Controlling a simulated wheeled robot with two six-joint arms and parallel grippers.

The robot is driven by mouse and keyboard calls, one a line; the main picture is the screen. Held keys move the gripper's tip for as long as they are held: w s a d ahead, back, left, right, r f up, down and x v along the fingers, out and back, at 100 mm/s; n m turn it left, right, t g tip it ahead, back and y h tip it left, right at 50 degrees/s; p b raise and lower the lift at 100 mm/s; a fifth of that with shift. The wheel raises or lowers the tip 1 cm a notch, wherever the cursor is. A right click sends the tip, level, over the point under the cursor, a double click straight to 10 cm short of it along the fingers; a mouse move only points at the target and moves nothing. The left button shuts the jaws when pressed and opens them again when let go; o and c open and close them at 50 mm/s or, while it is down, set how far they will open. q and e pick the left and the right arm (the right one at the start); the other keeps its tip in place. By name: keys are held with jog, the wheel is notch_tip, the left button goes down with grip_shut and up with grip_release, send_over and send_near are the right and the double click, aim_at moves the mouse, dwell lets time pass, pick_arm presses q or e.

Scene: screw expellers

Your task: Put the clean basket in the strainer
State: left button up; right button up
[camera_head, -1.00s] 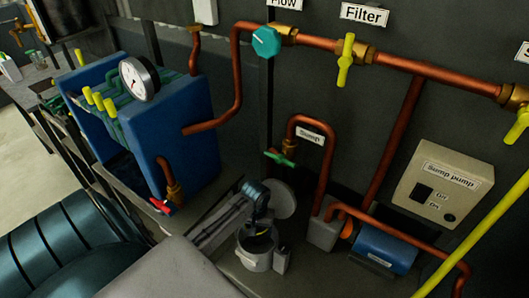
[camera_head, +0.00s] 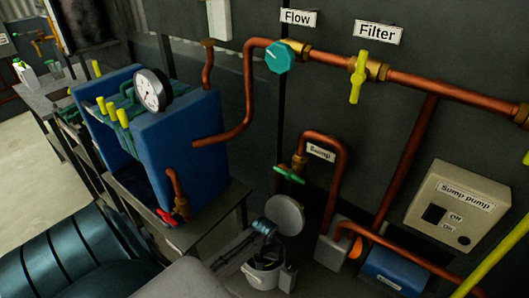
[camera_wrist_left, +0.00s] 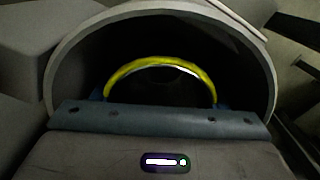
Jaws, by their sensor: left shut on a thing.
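The strainer (camera_head: 264,275) is a grey pot low in the head view, with its round lid (camera_head: 285,214) swung open behind it. My left gripper (camera_head: 265,238) is at the strainer's mouth, coming in from the left. In the left wrist view, my gripper (camera_wrist_left: 160,117) is shut on the basket, whose curved yellow handle (camera_wrist_left: 160,62) shows beyond the jaws. The strainer's round rim (camera_wrist_left: 65,50) arches around the handle, with a dark inside. The basket's body is hidden, so how deep it sits cannot be told. My right gripper is not in view.
Copper pipes with a green sump valve (camera_head: 289,174) rise just behind the strainer. A blue pump (camera_head: 395,270) and the sump pump switch box (camera_head: 458,215) are at right.

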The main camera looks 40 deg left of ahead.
pick_arm(q)
jog(key=o, duration=1.1)
jog(key=shift+f, duration=0.15)
jog(key=shift+r, duration=0.45)
jog(key=shift+r+p, duration=0.45)
jog(key=shift+r, duration=5.25)
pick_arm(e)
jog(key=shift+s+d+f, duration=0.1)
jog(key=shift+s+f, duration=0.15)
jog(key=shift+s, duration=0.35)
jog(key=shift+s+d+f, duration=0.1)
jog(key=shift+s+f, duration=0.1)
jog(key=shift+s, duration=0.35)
